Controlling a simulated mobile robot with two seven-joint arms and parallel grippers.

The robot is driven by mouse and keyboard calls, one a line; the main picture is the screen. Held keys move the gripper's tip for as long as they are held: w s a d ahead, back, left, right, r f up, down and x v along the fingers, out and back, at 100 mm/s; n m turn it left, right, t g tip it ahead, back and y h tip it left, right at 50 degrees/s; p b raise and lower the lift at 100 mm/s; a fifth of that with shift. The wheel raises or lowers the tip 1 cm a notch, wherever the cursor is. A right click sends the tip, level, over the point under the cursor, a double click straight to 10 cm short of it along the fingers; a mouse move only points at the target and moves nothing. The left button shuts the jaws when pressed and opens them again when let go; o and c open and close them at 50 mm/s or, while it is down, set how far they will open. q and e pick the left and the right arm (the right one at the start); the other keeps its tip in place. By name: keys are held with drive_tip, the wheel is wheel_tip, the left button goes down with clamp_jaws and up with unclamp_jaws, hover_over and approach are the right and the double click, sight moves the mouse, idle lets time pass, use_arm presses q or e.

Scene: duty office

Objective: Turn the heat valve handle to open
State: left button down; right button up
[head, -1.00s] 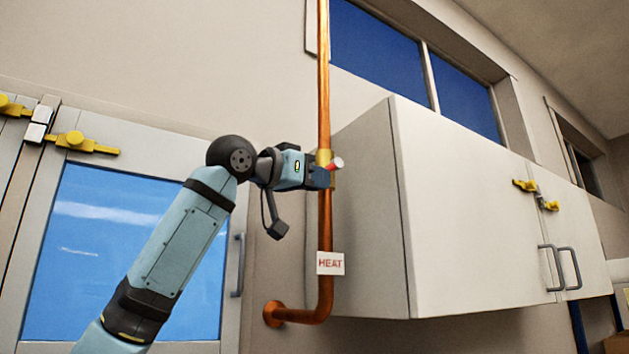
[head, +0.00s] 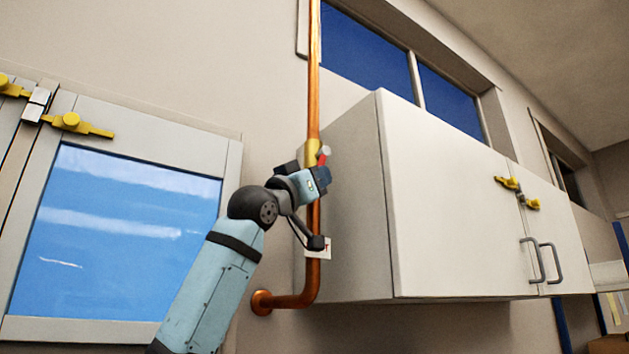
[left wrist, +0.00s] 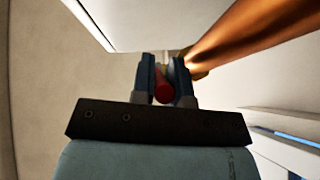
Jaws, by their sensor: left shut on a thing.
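The copper heat pipe (head: 313,95) runs down the wall beside the cabinet and bends to the wall at its lower end. A brass valve body (head: 312,152) sits on it. The red valve handle (head: 322,158) shows a small part past my left gripper (head: 322,178), with a pale end at its top. In the left wrist view the red handle (left wrist: 164,92) lies between the two fingers of my left gripper (left wrist: 167,80), which is shut on it. The HEAT label (head: 318,252) is partly hidden by my wrist. My right gripper is not in view.
A white wall cabinet (head: 450,210) with yellow latches (head: 520,192) and grey handles (head: 541,262) stands close to the right of the pipe. A blue-paned door (head: 120,235) is at the left. Windows (head: 370,55) are above.

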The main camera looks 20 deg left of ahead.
use_arm(q)
drive_tip(key=shift+r, duration=0.1)
idle(0.3)
drive_tip(key=c, duration=1.3)
unclamp_jaws()
drive_tip(key=shift+o, duration=0.9)
drive_tip(key=shift+s+d, duration=0.1)
drive_tip(key=shift+d, duration=0.05)
